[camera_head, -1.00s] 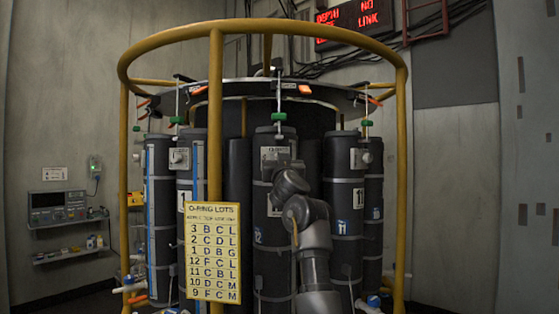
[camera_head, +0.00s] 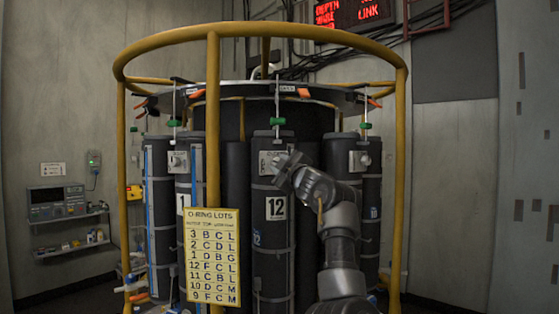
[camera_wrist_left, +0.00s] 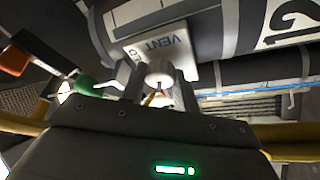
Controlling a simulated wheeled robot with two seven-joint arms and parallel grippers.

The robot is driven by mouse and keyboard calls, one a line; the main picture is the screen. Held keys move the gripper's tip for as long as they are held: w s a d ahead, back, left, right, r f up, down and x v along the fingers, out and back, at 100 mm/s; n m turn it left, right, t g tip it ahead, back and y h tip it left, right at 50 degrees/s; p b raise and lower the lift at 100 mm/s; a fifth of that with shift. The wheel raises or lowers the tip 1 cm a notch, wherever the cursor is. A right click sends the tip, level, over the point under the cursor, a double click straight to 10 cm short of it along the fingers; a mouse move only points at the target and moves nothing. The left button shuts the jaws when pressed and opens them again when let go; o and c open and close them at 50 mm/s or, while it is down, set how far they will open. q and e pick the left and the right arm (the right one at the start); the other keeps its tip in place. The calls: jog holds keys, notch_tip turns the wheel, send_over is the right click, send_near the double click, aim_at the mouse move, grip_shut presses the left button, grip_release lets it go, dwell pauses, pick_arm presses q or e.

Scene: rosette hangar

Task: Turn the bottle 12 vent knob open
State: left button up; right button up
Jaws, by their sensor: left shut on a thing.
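Bottle 12 (camera_head: 276,235) is a dark upright cylinder in the rosette with a white "12" label. Its pale vent plate (camera_head: 264,163) is near its top; the plate, marked "VENT", also shows in the left wrist view (camera_wrist_left: 181,43). My left gripper (camera_head: 284,166) is at the right part of this plate and hides the knob in the head view. In the left wrist view, the pale round vent knob (camera_wrist_left: 159,72) sits between the fingers of my left gripper (camera_wrist_left: 156,88), which is shut on it. The knob's exact setting cannot be read. My right gripper is not in view.
A yellow ring frame with posts (camera_head: 213,120) surrounds the bottles. A yellow O-ring lots sign (camera_head: 212,257) hangs on the front post, left of bottle 12. Green fittings (camera_head: 277,121) hang above the bottles. Bottle 11 (camera_head: 343,143) is close on the right.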

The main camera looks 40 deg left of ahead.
pick_arm(q)
jog(key=shift+n+g+h+p, duration=0.25)
jog(key=shift+n+g+p, duration=0.25)
jog(key=shift+n, duration=0.7)
jog(key=shift+n+g+h+p, duration=0.3)
jog(key=shift+n+p, duration=0.4)
jog(key=shift+n, duration=0.5)
jog(key=o, duration=1)
jog(key=b+v, duration=0.5)
jog(key=v, duration=0.5)
jog(key=shift+d+b, duration=0.3)
jog(key=shift+d, duration=0.1)
